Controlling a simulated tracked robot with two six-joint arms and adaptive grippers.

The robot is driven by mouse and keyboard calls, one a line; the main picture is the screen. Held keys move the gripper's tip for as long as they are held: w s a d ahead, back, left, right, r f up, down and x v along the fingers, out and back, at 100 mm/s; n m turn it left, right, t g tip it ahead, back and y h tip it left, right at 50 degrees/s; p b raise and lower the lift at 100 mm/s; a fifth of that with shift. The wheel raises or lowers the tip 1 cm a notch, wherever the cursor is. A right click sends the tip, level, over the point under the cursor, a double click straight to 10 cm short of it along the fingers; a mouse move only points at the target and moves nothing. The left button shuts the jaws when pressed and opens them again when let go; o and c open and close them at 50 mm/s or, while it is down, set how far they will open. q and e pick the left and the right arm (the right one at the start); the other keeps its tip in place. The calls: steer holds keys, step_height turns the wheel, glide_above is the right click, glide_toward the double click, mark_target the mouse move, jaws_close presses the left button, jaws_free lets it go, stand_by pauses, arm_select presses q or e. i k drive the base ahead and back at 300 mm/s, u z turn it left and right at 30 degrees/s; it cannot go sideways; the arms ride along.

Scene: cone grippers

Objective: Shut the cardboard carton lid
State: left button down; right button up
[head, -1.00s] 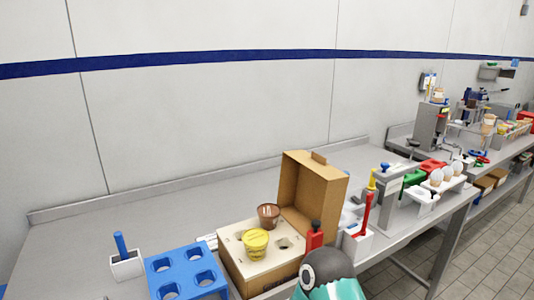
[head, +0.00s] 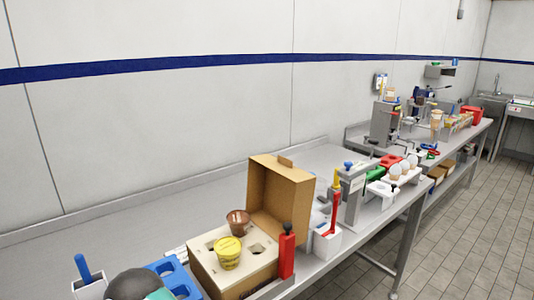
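The brown cardboard carton (head: 225,287) stands on the steel table at lower centre. Its lid (head: 281,200) stands up open at the far right side, with a small tab on its top edge. A white insert with holes (head: 206,255) lies in the carton. A yellow-lidded cup (head: 228,254) and a brown cup (head: 238,222) sit in it. A rounded dark grey and teal part of my arm shows at the bottom left edge, apart from the lid. No gripper fingers show in view.
A red upright object with a black top (head: 287,252) stands against the carton's right side. A white holder with a red-handled tool (head: 327,242) is further right. A blue rack (head: 178,278) is left of the carton, partly hidden. The table behind is clear.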

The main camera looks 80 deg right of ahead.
mark_target(279, 192)
steer(key=z, duration=0.05)
steer(key=k, duration=1.6)
steer(key=u, duration=1.3)
steer(key=i, duration=0.1)
steer(key=z, duration=3.6)
steer(key=k, duration=0.35)
steer(key=z, duration=0.35)
steer(key=i, duration=1.15)
steer(key=u, duration=0.4)
